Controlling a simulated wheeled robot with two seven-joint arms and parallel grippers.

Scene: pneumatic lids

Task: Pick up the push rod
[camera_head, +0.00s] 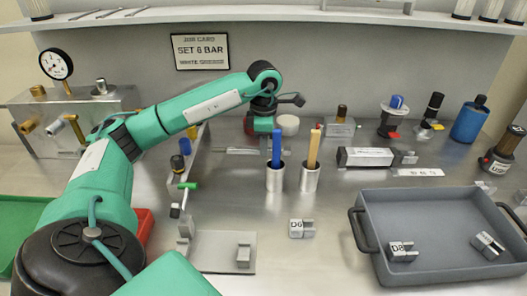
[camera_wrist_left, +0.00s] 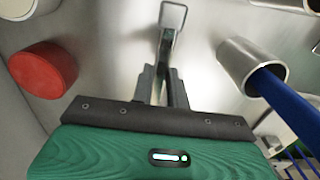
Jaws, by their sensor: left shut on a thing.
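My left gripper (camera_wrist_left: 166,88) is shut on a slim grey metal rod (camera_wrist_left: 168,42) with a squared loop at its far end, apparently the push rod. In the head view the left arm reaches over the bench and bends down at the back centre. There its fingertips are largely hidden, and a thin silvery piece (camera_head: 238,150) shows low beside the wrist. In the wrist view the rod runs away from the fingers, and its held end is hidden between them. My right gripper is not in view.
A metal cup (camera_head: 275,180) with a blue rod (camera_head: 277,149) stands close by; a second cup (camera_head: 309,180) holds a tan rod. A red disc (camera_wrist_left: 42,70) is left in the wrist view. A grey tray (camera_head: 440,215) is at right, with a marked block (camera_head: 301,228) left of it.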

